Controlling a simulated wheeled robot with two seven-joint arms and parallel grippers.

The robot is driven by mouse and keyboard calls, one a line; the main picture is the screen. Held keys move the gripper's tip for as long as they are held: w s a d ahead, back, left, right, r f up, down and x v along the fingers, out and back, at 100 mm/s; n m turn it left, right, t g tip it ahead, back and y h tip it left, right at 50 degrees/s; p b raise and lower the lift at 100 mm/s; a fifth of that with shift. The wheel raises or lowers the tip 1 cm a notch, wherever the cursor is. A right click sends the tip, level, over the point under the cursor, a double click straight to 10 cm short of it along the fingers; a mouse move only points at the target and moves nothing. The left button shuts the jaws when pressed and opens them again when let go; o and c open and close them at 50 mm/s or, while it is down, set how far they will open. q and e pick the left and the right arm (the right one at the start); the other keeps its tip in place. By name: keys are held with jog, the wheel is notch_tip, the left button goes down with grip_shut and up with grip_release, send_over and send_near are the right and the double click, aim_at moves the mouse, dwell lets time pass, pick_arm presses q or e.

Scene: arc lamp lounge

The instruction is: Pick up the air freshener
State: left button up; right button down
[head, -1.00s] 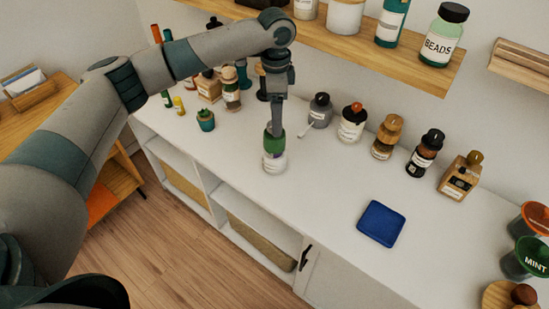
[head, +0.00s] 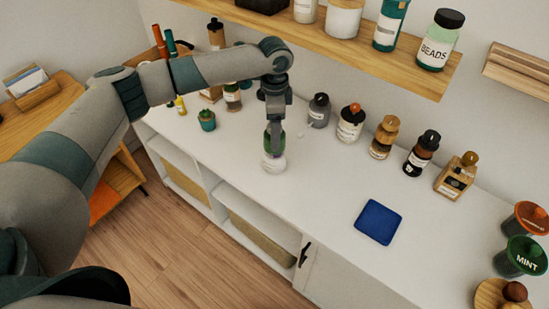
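The air freshener, which I take to be the small white container with a green top (head: 274,163), stands upright on the white cabinet top (head: 320,190). My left gripper (head: 275,150) points straight down over it, with its fingers at the green top and hiding much of it. The fingers are seen nearly edge-on, so I cannot tell whether they are open around the top or shut on it. The container's base appears to rest on the surface. My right gripper is not in view.
A grey bottle (head: 318,111) and several other bottles line the back. A blue square pad (head: 379,222) lies to the right. A small potted plant (head: 207,120) stands left. A wooden shelf (head: 330,42) overhangs the back. The surface between container and pad is clear.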

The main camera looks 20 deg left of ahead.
pick_arm(q)
grip_shut()
dwell(0.3)
jog(key=shift+r, duration=0.1)
jog(key=shift+r+b, duration=0.3)
jog(key=shift+r, duration=0.25)
notch_tip(320, 180, up, 8)
jog(key=b, duration=0.2)
jog(key=shift+f+b, duration=0.25)
jog(key=shift+b, duration=0.05)
jog(key=shift+r, duration=0.65)
